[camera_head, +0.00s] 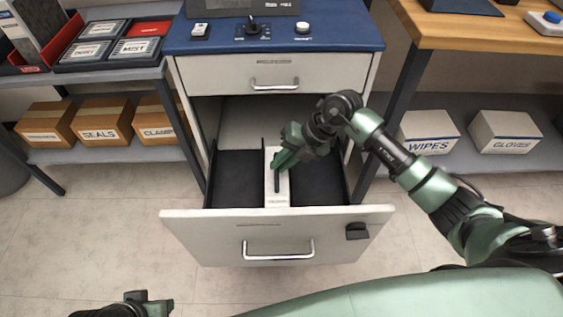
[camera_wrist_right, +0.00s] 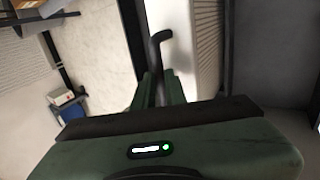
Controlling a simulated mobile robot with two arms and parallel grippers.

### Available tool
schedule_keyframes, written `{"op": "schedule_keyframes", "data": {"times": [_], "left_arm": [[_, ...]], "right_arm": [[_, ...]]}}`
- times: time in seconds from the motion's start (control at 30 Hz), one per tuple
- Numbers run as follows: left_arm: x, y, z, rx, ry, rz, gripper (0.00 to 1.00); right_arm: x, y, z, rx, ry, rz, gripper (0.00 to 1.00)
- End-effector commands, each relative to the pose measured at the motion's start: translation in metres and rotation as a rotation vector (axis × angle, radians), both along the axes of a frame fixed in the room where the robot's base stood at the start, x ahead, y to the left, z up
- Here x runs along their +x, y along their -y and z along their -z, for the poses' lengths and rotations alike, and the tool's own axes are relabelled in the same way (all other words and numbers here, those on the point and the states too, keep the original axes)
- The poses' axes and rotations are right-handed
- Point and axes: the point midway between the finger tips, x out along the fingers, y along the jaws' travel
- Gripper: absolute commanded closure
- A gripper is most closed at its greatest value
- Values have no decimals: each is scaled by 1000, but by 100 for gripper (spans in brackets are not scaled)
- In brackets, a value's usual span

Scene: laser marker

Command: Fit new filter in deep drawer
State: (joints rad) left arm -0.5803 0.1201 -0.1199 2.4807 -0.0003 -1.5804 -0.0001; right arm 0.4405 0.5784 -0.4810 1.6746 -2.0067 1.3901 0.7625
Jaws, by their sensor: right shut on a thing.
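The deep drawer (camera_head: 278,218) is pulled out below the blue-topped cabinet. The filter, a narrow white block with a dark handle (camera_head: 283,196), stands in the middle of the drawer between the dark side compartments. Whether it is fully seated I cannot tell. My right gripper (camera_head: 277,164) reaches in from the right and is shut on the filter's handle. In the right wrist view the dark handle (camera_wrist_right: 160,50) rises between the fingers, beside the filter's white pleated side (camera_wrist_right: 205,45). My left gripper (camera_head: 140,301) is at the bottom left edge, partly cut off, away from the drawer.
The upper drawer (camera_head: 275,72) is shut. A small black block (camera_head: 357,231) sits on the deep drawer's front at right. Shelves at left hold cardboard boxes (camera_head: 104,122); the shelf at right holds white boxes (camera_head: 428,132). The floor in front is clear.

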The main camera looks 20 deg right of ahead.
Motion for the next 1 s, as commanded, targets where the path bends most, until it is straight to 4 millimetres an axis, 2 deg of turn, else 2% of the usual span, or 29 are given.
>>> {"op": "schedule_keyframes", "data": {"times": [0.03, 0.07, 0.1, 0.13, 0.43, 0.57, 1.0], "left_arm": [[0, 0, 0, 0, 0, 0, 66], [0, 0, 0, 0, 1, 0, 66], [0, 0, 0, 0, 2, 0, 66], [0, 0, 0, 0, 2, 0, 66], [0, 0, 0, 0, 2, 0, 66], [0, 0, -3, 0, 1, 0, 66], [1, 0, -18, 0, 1, 0, 66]], "right_arm": [[1, 0, -1, 2, 3, 0, 100], [0, 0, 1, 0, 0, 0, 82], [0, 0, 1, 0, 0, 0, 71], [0, 0, 1, 0, 0, 0, 66], [0, 0, 0, 0, 0, 0, 66], [-1, 5, -9, -2, 2, 0, 66], [-14, 51, -81, -3, 1, 0, 66]]}}
